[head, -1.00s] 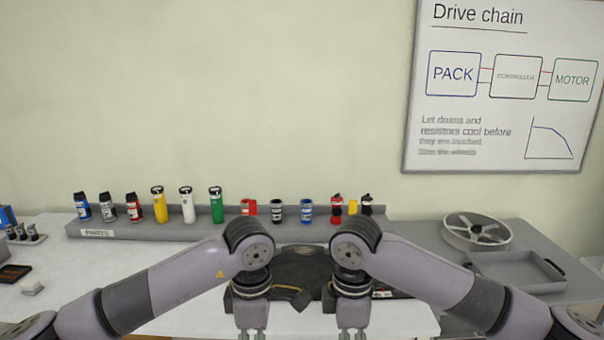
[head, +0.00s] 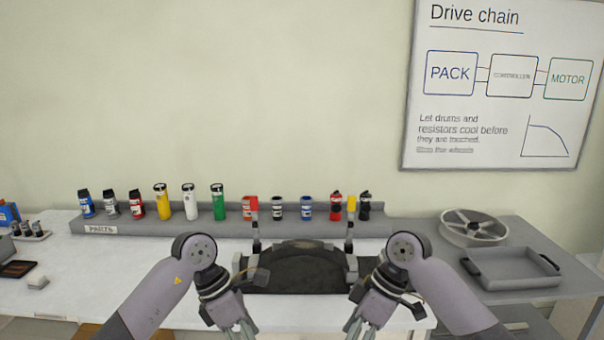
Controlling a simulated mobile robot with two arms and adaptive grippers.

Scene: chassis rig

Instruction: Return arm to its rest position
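My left gripper (head: 240,330) hangs low at the front edge of the white table, its fingers pointing down and cut by the bottom of the picture. My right gripper (head: 358,328) hangs at about the same height on the other side of the middle. I see nothing clearly held in either one, and the finger gaps are too small to judge. Between and behind them a dark, curved part (head: 305,268) sits in a grey fixture on the table. A thin cable shows beside each wrist.
A grey parts rack (head: 150,227) with several coloured cylinders runs along the back. At right, a grey surface carries a spoked wheel (head: 474,229) and an empty tray (head: 508,282). The table's left part is mostly clear.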

